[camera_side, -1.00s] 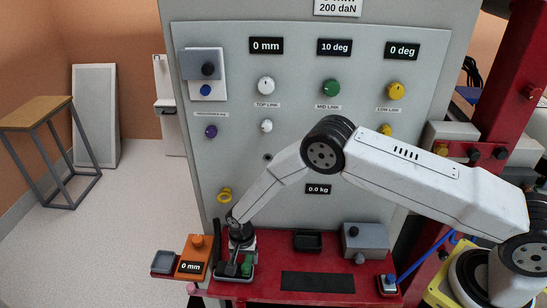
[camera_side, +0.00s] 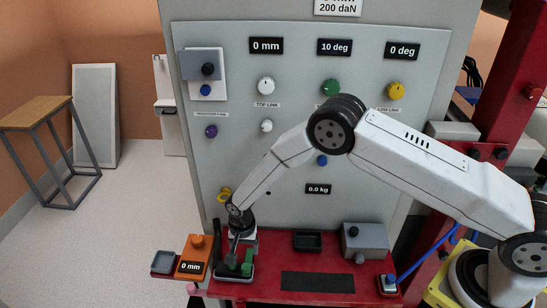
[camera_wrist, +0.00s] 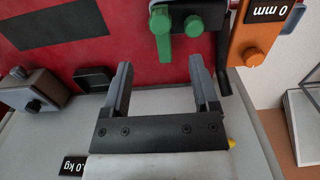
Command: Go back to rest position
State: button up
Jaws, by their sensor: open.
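My gripper (camera_wrist: 162,90) is open in the wrist view, with its two grey fingers apart and nothing between them. Green parts (camera_wrist: 180,20) on a black tray lie just beyond the fingertips, apart from them. In the side view my gripper (camera_side: 233,252) points down at the left end of the red bench (camera_side: 270,262), just over the black tray (camera_side: 235,277) with the green pieces (camera_side: 247,268). My arm reaches in from the right, bent at a raised elbow. Contact between fingers and tray is hard to tell in the side view.
An orange box (camera_side: 196,258) reading 0 mm and a small grey tray (camera_side: 163,262) stand left of the gripper. A small black tray (camera_side: 307,241) and a grey box (camera_side: 366,241) sit to the right. The grey panel (camera_side: 290,160) with knobs rises close behind.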

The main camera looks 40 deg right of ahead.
jog(key=s+d+r+n+t, duration=0.1)
jog(key=s+d+r+n, duration=0.15)
jog(key=d+r, duration=0.4)
jog(key=s+d+r+n, duration=0.2)
jog(key=s+d+r, duration=0.1)
jog(key=r, duration=0.7)
jog(key=s+d+r+n, duration=0.2)
jog(key=s+d+r, duration=0.1)
jog(key=s, duration=0.4)
jog(key=s+d+r+n+t, duration=0.1)
jog(key=s+d+r+n, duration=0.1)
jog(key=s, duration=0.6)
notch_tip(320, 180, up, 3)
jog(key=shift+s+d+f+t, duration=0.1)
jog(key=shift+s+d+t, duration=0.15)
jog(key=shift+d, duration=0.65)
